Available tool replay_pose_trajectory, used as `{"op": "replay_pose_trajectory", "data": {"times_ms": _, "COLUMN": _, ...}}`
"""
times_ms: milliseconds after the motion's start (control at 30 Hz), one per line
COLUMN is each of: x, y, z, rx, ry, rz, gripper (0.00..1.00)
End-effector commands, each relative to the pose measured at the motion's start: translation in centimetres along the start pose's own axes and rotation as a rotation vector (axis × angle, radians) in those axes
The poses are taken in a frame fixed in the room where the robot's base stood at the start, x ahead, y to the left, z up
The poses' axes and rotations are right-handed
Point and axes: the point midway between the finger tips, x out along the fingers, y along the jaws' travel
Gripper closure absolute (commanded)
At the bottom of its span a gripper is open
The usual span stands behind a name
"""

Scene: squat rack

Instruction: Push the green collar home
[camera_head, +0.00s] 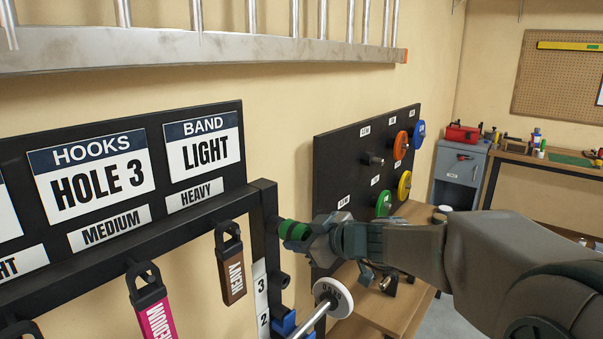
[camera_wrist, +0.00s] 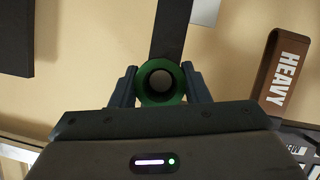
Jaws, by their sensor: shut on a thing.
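The green collar (camera_head: 291,231) is at the top of the black rack upright (camera_head: 265,238), with a dark stub showing at its left. My gripper (camera_head: 308,238) comes from the right and is shut on the collar. In the wrist view, the green collar (camera_wrist: 141,88) is a ring seen end-on between the two fingers of my gripper (camera_wrist: 160,86). A round greyish shape shows inside its bore, and the black upright (camera_wrist: 172,35) lies behind it. I cannot tell how far the collar is on the stub.
A barbell with a white end plate (camera_head: 332,298) lies just below my gripper. A brown HEAVY band (camera_head: 231,267) and a pink MEDIUM band (camera_head: 154,310) hang left of the upright. A black board (camera_head: 350,150) with coloured discs stands behind, above a wooden bench (camera_head: 410,212).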

Motion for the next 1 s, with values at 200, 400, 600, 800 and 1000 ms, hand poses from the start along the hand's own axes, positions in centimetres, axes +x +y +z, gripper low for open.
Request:
{"op": "replay_pose_trajectory", "data": {"times_ms": 200, "x": 0.0, "y": 0.0, "z": 0.0, "rx": 0.0, "ry": 0.001, "rz": 0.0, "gripper": 0.98}}
{"op": "replay_pose_trajectory", "data": {"times_ms": 400, "x": -0.7, "y": 0.0, "z": 0.4, "rx": 0.0, "ry": 0.002, "rz": 0.002, "gripper": 0.98}}
{"op": "replay_pose_trajectory", "data": {"times_ms": 600, "x": -2.4, "y": 0.0, "z": 1.3, "rx": -0.002, "ry": 0.001, "rz": 0.004, "gripper": 0.98}}
{"op": "replay_pose_trajectory", "data": {"times_ms": 800, "x": -4.5, "y": -0.1, "z": 2.2, "rx": 0.0, "ry": 0.001, "rz": 0.003, "gripper": 0.98}}
{"op": "replay_pose_trajectory", "data": {"times_ms": 1000, "x": -2.8, "y": 0.0, "z": 0.8, "rx": 0.002, "ry": -0.001, "rz": -0.004, "gripper": 0.98}}
